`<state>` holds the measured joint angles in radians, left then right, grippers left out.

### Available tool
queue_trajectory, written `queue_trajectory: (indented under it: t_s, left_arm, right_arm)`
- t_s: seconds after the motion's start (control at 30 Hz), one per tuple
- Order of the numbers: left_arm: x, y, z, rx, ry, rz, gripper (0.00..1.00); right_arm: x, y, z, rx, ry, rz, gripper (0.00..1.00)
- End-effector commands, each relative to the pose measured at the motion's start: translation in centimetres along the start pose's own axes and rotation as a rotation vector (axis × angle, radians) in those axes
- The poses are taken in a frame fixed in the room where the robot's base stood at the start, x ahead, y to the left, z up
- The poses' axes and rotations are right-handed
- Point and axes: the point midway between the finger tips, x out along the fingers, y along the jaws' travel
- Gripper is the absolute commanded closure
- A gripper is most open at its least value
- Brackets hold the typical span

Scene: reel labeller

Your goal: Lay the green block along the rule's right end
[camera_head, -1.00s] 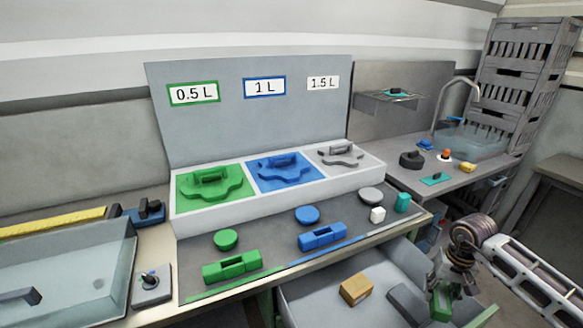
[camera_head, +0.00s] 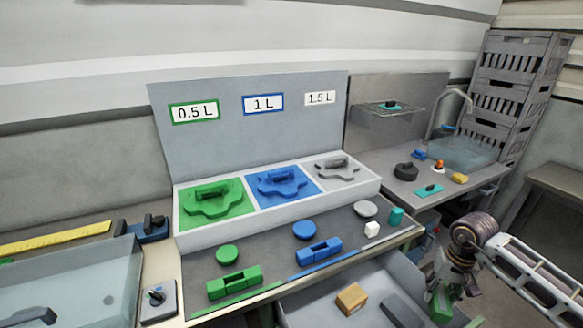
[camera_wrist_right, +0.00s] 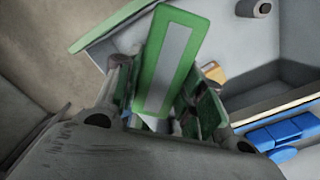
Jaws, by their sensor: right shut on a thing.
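The green block (camera_head: 441,303) is held low at the right in the head view, by the right side of the open drawer. In the right wrist view the green block (camera_wrist_right: 189,20) shows a long grey face with a green border and stands out beyond the fingers. My right gripper (camera_head: 446,288) is shut on it; the fingers (camera_wrist_right: 160,100) sit on either side of it in the wrist view. A yellow rule (camera_head: 55,238) lies at the far left behind a clear bin, well away from the block. Its left end is cut off by the picture edge. My left gripper is out of view.
The open drawer (camera_head: 325,306) holds a tan block (camera_head: 351,299). Green (camera_head: 234,282) and blue (camera_head: 318,251) pieces lie on the grey mat. The clear bin (camera_head: 75,285) and a dark blue device (camera_head: 147,229) stand near the rule. A sink (camera_head: 460,150) is at the right.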

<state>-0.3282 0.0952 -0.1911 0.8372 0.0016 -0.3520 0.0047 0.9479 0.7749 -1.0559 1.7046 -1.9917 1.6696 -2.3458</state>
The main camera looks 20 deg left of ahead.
Motion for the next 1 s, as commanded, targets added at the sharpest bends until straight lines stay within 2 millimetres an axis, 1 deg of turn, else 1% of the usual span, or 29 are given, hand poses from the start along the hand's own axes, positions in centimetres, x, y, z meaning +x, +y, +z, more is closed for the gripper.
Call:
queue_trajectory:
  t_s: [0.03,0.1,0.8,1.0]
  left_arm:
    - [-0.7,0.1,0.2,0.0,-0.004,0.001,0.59]
    - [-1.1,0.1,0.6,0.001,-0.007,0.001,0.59]
    - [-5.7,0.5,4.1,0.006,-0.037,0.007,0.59]
    - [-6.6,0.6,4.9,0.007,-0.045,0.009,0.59]
  right_arm:
    - [-0.9,0.0,0.1,0.0,0.001,0.0,0.9]
    - [-1.6,0.0,0.2,-0.001,0.001,0.0,0.9]
    - [-7.9,0.0,1.3,-0.001,0.0,0.001,0.9]
    - [-9.1,0.0,1.6,-0.001,0.0,0.001,0.9]
